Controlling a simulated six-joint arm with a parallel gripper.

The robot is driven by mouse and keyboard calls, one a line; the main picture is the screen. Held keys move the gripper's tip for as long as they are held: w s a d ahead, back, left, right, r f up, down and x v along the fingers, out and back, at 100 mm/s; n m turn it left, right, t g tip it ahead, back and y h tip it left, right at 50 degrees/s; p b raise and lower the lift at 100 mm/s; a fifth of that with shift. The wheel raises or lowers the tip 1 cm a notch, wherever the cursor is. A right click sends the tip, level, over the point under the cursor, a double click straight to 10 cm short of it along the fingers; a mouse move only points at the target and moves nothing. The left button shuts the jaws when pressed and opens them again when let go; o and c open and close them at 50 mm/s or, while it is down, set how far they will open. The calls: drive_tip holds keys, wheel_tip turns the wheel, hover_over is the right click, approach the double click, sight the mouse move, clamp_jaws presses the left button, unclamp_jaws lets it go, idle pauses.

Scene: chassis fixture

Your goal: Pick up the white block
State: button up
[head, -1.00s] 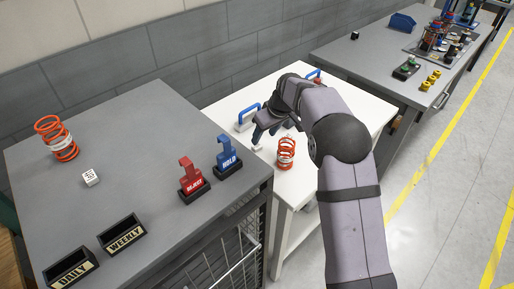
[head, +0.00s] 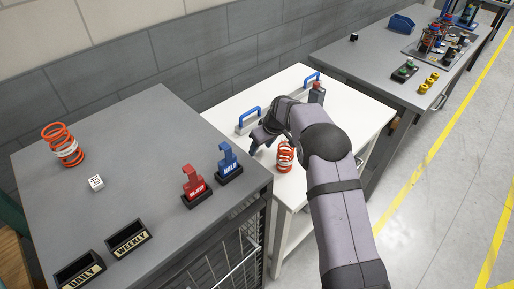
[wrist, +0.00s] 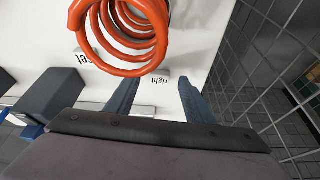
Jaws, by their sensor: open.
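A small white block (head: 96,183) with dark marks on its face rests on the grey table at the left in the head view, in front of an orange spring. My gripper (head: 259,143) is far to its right, low over the white table beside another orange spring. In the wrist view my gripper (wrist: 157,95) has its two blue-grey fingers apart, with nothing clearly held between them. The white block on the grey table cannot be made out in the wrist view.
The orange spring (head: 285,157) stands close to my gripper; its coils (wrist: 120,30) fill the top of the wrist view. Red (head: 194,186) and blue (head: 229,162) stands sit at the grey table's right side. Two black trays (head: 128,238) lie at its front.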

drive_tip(key=shift+x, duration=0.9)
drive_tip(key=shift+c, duration=0.2)
drive_tip(key=c, duration=1.1)
drive_tip(key=shift+o, duration=0.2)
drive_tip(key=shift+r, duration=0.15)
wheel_tip(320, 180, up, 10)
drive_tip(key=b, duration=0.2)
drive_tip(key=shift+b, duration=0.35)
